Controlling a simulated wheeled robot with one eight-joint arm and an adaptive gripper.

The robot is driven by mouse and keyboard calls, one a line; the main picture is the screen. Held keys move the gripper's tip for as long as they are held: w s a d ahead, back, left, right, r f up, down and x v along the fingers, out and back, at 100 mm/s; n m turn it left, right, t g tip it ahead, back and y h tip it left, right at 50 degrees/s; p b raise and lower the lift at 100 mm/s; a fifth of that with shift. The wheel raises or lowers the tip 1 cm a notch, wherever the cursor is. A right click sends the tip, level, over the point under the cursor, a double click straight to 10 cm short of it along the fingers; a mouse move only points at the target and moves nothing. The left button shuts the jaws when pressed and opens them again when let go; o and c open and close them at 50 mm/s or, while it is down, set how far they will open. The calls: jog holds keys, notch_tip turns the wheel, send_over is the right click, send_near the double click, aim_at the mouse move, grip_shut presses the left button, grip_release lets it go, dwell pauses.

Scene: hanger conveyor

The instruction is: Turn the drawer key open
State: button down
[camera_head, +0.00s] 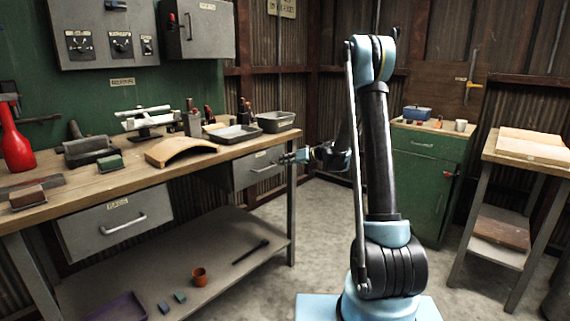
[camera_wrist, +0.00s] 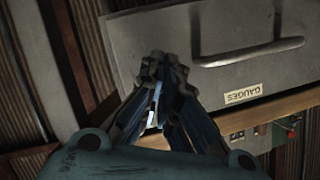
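The grey drawer (camera_head: 240,177) under the right end of the workbench has a bar handle (camera_head: 266,168). In the wrist view the drawer front (camera_wrist: 150,30) appears upside down, with its handle (camera_wrist: 250,54) and a GAUGES label (camera_wrist: 243,94). My gripper (camera_head: 284,158) is at the right end of this drawer front. In the wrist view its fingertips (camera_wrist: 161,66) come together over the drawer face, to the left of the handle. I see no key; the fingertips cover that spot, so I cannot tell whether they hold one.
A second drawer (camera_head: 112,222) is under the bench's left part. The bench top (camera_head: 75,192) carries tools and trays. A green cabinet (camera_head: 420,175) and a side table (camera_head: 535,150) stand at the right. Open floor (camera_head: 310,225) lies between bench and cabinet.

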jog(key=m, duration=0.1)
jog(key=m+g+y, duration=0.1)
jog(key=m, duration=0.1)
jog(key=m+y, duration=0.1)
jog(key=shift+w+d+f+m+g, duration=0.25)
jog(key=shift+w+d+m+g, duration=0.05)
jog(key=shift+w+m, duration=0.1)
jog(key=m+y, duration=0.2)
jog(key=m, duration=0.1)
jog(key=m+y, duration=0.1)
jog(key=m, duration=0.1)
jog(key=shift+f, duration=0.3)
jog(key=shift+m, duration=0.3)
jog(key=c, duration=1.9)
grip_release()
jog(key=shift+f, duration=0.1)
